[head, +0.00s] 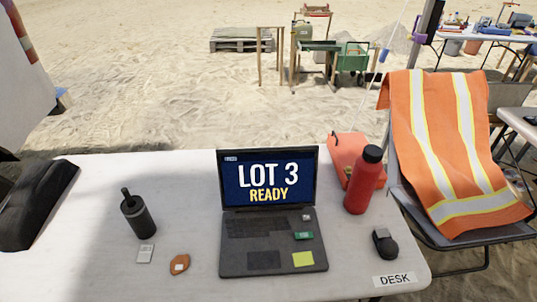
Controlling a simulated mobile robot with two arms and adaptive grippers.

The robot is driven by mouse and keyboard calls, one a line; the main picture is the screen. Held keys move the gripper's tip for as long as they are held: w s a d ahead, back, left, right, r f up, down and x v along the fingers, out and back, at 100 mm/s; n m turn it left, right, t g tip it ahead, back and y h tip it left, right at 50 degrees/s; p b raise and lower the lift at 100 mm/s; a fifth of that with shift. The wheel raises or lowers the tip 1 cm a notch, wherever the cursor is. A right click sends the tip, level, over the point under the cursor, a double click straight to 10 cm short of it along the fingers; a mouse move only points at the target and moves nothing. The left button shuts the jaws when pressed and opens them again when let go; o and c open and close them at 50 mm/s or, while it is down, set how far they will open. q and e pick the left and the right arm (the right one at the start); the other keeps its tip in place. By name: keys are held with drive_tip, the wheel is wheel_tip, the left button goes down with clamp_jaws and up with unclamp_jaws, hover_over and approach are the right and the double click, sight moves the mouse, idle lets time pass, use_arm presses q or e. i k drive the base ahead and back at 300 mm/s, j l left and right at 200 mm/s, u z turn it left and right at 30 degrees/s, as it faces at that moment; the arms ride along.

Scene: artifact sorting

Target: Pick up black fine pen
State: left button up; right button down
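I cannot clearly make out a black fine pen. A dark cylinder (138,218), perhaps a holder, stands on the left half of the white desk (95,255), leaning slightly in the picture. A thin black piece (125,192) sticks up from its top; whether this is a pen I cannot tell. Neither of my grippers is in view.
An open laptop (267,226) reading "LOT 3 READY" stands mid-desk. A small pale card (145,253) and a brown tagged piece (179,264) lie left of it. A red bottle (364,180), orange pouch (343,150) and black device (385,243) are right. A dark bulky object (35,205) lies left.

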sight(126, 195)
drive_tip(key=u, duration=0.95)
